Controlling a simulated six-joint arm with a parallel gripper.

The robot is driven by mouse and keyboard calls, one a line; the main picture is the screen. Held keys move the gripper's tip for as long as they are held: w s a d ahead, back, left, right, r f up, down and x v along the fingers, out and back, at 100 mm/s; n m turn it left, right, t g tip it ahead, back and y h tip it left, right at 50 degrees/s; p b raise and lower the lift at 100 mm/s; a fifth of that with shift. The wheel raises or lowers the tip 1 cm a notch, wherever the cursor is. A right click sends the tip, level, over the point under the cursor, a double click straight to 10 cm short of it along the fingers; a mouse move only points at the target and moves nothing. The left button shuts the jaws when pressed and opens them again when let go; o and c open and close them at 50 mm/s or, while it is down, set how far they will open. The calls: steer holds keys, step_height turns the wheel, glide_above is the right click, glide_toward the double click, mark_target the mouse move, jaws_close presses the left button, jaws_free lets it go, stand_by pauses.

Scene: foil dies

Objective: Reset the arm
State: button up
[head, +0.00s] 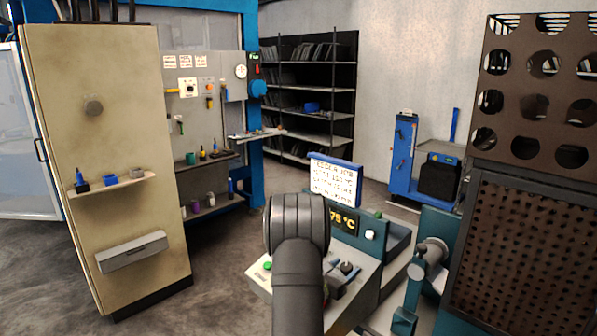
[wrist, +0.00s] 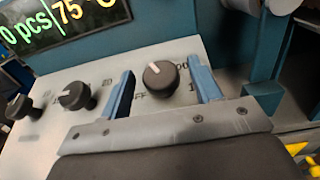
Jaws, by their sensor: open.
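Beyond the fingers is a light grey control panel. A black knob (wrist: 160,78) with a white pointer line shows in the gap between the fingers; I cannot tell whether a finger touches it. Two more black knobs, one (wrist: 76,96) and another (wrist: 22,107), sit to the left. A display (wrist: 75,20) above them reads "75 °C" in yellow and "0 pcs" in green.
The machine panel (head: 352,283) has a green button and a display. A blue-framed sign (head: 335,180) stands above it. A perforated dark cabinet (head: 530,200) rises at right, a beige cabinet (head: 110,210) at left. Shelves (head: 308,95) stand behind. Open floor lies left of the machine.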

steer(key=v, duration=1.5)
steer(key=shift+s+a, duration=0.15)
steer(key=shift+a, duration=0.05)
steer(key=shift+a+r+m, duration=0.1)
steer(key=shift+r+m, duration=0.1)
steer(key=shift+m, duration=0.1)
steer(key=w+m+g+h, duration=0.1)
steer(key=w, duration=0.1)
steer(key=w+r+m+g+h, duration=0.1)
steer(key=w+m+h, duration=0.1)
steer(key=w, duration=0.1)
steer(key=shift+a+g, duration=0.2)
steer(key=shift+g, duration=0.1)
steer(key=shift+w+a+r+m+g+h, duration=0.15)
steer(key=shift+w+m+g+h, duration=0.35)
steer(key=shift+w+m+g, duration=0.15)
steer(key=shift+w+a+r+m+g+h, duration=0.1)
steer(key=shift+w+a+m+g+h, duration=0.05)
steer(key=shift+w+m+g+h, duration=0.45)
